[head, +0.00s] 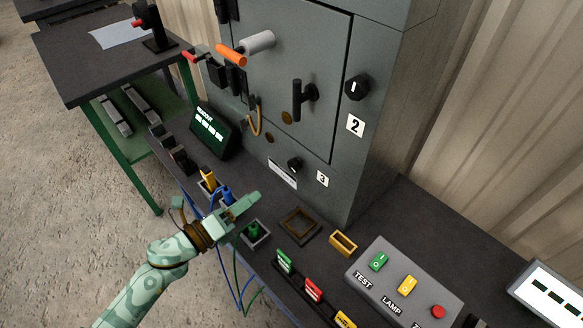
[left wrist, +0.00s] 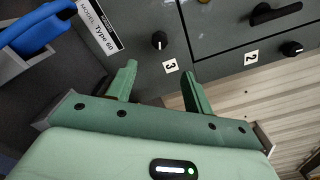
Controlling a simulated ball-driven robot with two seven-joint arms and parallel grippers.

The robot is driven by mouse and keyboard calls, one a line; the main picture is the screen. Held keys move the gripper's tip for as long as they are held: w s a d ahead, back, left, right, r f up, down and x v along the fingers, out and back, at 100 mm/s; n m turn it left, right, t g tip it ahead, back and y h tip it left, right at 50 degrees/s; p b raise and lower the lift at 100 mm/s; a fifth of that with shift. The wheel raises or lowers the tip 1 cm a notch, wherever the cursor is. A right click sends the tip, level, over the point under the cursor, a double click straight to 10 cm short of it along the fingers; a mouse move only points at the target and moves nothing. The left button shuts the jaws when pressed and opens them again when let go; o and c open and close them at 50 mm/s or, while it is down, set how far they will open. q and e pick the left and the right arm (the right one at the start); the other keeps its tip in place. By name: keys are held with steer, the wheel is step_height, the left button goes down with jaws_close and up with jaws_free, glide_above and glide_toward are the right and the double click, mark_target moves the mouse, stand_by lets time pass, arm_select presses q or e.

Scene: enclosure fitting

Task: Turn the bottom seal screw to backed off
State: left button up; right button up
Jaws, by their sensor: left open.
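The grey cabinet (head: 300,60) has a closed door. A small brown disc (head: 269,137) sits low on its front, and a larger brass disc (head: 286,117) is above it on the door; I cannot tell which is the bottom seal screw. A black knob (head: 294,164) with a white line is below the door, beside label 3; it also shows in the left wrist view (left wrist: 160,40). My left gripper (head: 249,203) is open and empty, in front of the cabinet and below that knob. Its fingers (left wrist: 160,70) show apart in the left wrist view. My right gripper is out of view.
A black knob (head: 357,87) is above label 2. A black door handle (head: 298,103) and an orange-tipped lever (head: 232,55) stick out. The dark bench holds a readout (head: 212,132), connectors, coloured tags and a switch box (head: 405,290).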

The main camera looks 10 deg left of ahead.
mark_target(292, 168)
arm_select(q)
steer(key=b+x, duration=0.1)
steer(key=x, duration=1.3)
steer(key=shift+a, duration=0.1)
steer(key=shift+c, duration=0.3)
steer(key=c, duration=0.9)
